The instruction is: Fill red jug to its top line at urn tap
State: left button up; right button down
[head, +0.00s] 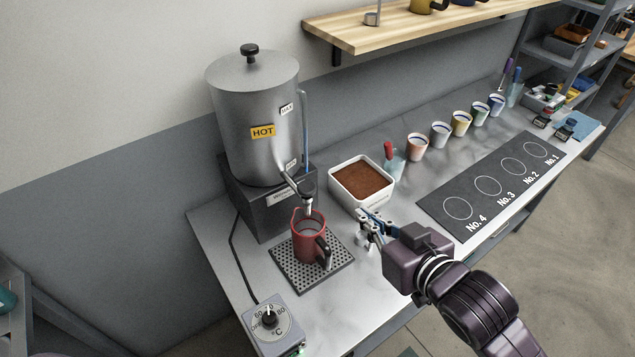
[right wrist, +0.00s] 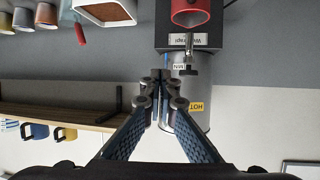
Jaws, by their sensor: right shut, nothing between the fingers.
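The red jug (head: 309,240) with a dark handle stands upright on the perforated drip tray (head: 285,277), under the urn tap (head: 303,196). Its fill level and top line cannot be made out. The steel urn (head: 245,110) with a HOT label stands on a dark box behind it. My right gripper (head: 364,226) is right of the jug, apart from it, shut and empty. In the right wrist view, its fingers (right wrist: 162,85) meet in front of the urn (right wrist: 190,125), and part of the jug (right wrist: 190,12) shows at the top edge. My left gripper is not in view.
A white tub (head: 335,188) of brown grounds stands right of the urn. Several cups (head: 440,133) line the wall behind a dark numbered mat (head: 480,200). A temperature dial box (head: 270,325) sits at the counter's front left. A wooden shelf (head: 400,30) hangs above.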

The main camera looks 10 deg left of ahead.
jog(key=s+a+r+n+y, duration=0.1)
jog(key=a+r+n+y, duration=0.1)
jog(key=r, duration=0.5)
jog(key=shift+a+y, duration=0.6)
jog(key=shift+a, duration=0.6)
jog(key=p, duration=0.4)
send_over(313, 186)
jog(key=s, duration=0.2)
notch_tip(313, 186, down, 2)
jog(key=f, duration=0.4)
jog(key=shift+s+d+f, duration=0.1)
jog(key=shift+d+f, duration=0.05)
jog(key=shift+d, duration=0.1)
